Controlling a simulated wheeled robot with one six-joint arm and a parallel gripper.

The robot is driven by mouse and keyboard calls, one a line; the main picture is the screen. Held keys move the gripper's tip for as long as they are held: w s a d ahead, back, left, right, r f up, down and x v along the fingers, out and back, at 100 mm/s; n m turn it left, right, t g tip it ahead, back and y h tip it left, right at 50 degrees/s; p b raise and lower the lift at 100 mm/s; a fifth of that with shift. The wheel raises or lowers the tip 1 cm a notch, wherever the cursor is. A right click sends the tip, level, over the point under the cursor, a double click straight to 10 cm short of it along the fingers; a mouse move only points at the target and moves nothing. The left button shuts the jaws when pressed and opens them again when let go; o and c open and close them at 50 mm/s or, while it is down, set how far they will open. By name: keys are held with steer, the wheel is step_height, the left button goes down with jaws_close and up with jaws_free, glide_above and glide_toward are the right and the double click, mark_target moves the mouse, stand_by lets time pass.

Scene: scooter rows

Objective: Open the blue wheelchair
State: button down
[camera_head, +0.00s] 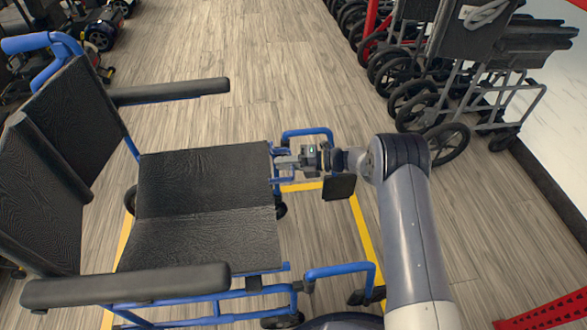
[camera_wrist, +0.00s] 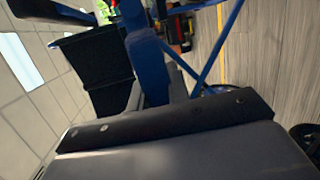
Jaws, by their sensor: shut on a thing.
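The blue wheelchair (camera_head: 205,182) stands at the left in the head view, facing right. Its black seat is spread wide, with a crease across the middle. The two black armrests are far apart, one at the far side (camera_head: 170,92) and one at the near side (camera_head: 125,285). The backrest is at the left. My gripper (camera_head: 281,162) reaches in from the right and is shut on the wheelchair at the seat's front edge, on the far half. The exact part between the fingers is hidden. Blue frame tubes (camera_wrist: 222,48) show close up in the wrist view.
Folded black and grey wheelchairs (camera_head: 465,70) stand in a row at the upper right. Scooters (camera_head: 98,28) stand at the upper left. A yellow floor outline (camera_head: 364,232) surrounds the blue wheelchair. Bare wood floor (camera_head: 270,60) lies beyond it. A red perforated piece (camera_head: 545,312) is at the lower right.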

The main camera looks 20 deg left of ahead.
steer(key=shift+w+a+f+m+b, duration=0.15)
steer(key=shift+w+a+f+b, duration=0.1)
steer(key=shift+w+f+b, duration=0.25)
steer(key=shift+w+a+f+m+b, duration=0.2)
steer(key=shift+w+f, duration=0.1)
steer(key=shift+f, duration=0.4)
steer(key=c, duration=1.3)
jaws_free()
steer(key=shift+w+f, duration=0.15)
steer(key=shift+c, duration=0.2)
steer(key=p+v, duration=0.2)
steer(key=v, duration=0.8)
steer(key=shift+w+d+r, duration=0.2)
steer(key=shift+d+r, duration=0.05)
